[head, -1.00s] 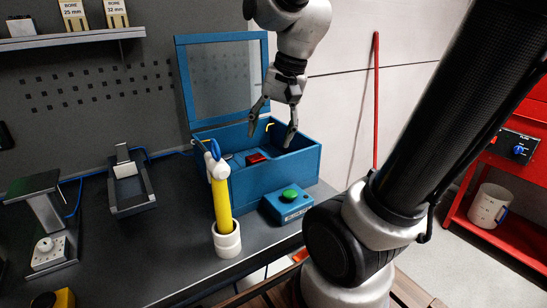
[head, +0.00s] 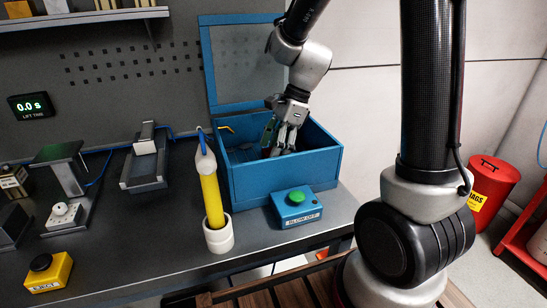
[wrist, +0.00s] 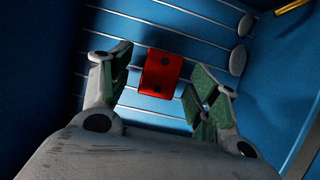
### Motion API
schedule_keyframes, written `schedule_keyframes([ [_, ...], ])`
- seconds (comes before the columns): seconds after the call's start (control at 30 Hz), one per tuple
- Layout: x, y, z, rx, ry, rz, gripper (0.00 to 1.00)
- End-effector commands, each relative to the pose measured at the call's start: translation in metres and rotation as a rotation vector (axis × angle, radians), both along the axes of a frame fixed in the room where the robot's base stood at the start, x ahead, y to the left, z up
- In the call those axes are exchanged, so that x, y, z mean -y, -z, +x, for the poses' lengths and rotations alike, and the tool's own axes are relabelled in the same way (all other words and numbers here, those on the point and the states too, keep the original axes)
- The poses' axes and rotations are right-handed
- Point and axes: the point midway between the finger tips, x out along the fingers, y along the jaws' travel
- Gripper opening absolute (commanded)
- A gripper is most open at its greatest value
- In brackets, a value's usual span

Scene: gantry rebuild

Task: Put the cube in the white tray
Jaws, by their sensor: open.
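The red cube (wrist: 161,72), with dark round dots on its face, lies on the slatted floor of the blue open-lidded box (head: 262,188). My gripper (wrist: 160,82) is open inside the box, with one green-padded finger on each side of the cube. In the wrist view the cube shows between the fingertips, and gaps show on both sides. In the head view my gripper (head: 279,144) reaches down past the box rim and mostly hides the cube. I cannot make out a white tray in either view.
A yellow-bodied tool (head: 212,200) stands in a white holder close to the box's front left. A blue box with a green button (head: 296,198) sits in front. A dark tray-like stand (head: 142,182) and a yellow button box (head: 48,271) are to the left.

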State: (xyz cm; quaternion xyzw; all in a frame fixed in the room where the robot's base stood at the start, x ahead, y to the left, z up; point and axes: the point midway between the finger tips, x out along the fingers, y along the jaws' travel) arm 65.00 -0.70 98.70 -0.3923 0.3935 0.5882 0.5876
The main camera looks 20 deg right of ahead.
Motion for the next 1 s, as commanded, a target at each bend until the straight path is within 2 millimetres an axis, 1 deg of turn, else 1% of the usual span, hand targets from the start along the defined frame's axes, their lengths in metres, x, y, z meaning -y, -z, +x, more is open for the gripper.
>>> schedule_keyframes([
  [0.03, -0.003, 0.007, 0.0, -0.002, -0.001, 0.0, 0.61],
  [0.13, -0.007, 0.016, 0.0, 0.0, 0.001, 0.0, 0.61],
  [0.37, -0.007, 0.018, 0.0, 0.001, -0.001, 0.0, 0.61],
  [0.4, -0.007, 0.018, 0.0, 0.001, -0.001, 0.0, 0.59],
  [0.47, -0.007, 0.018, 0.0, 0.001, -0.001, 0.0, 0.48],
  [0.5, -0.007, 0.018, 0.0, 0.001, -0.001, 0.0, 0.41],
  [0.57, -0.007, 0.018, 0.0, 0.001, -0.001, 0.0, 0.3],
  [0.7, -0.007, 0.018, 0.0, 0.001, -0.001, 0.0, 0.04],
  [0.73, -0.007, 0.017, 0.001, 0.002, 0.0, 0.0, 0.04],
  [0.77, -0.007, 0.017, 0.001, 0.002, 0.0, 0.0, 0.0],
  [0.93, -0.007, 0.016, 0.001, 0.003, -0.001, 0.0, 0.0],
  [1.0, -0.007, 0.011, 0.001, 0.004, 0.0, 0.001, 0.0],
])
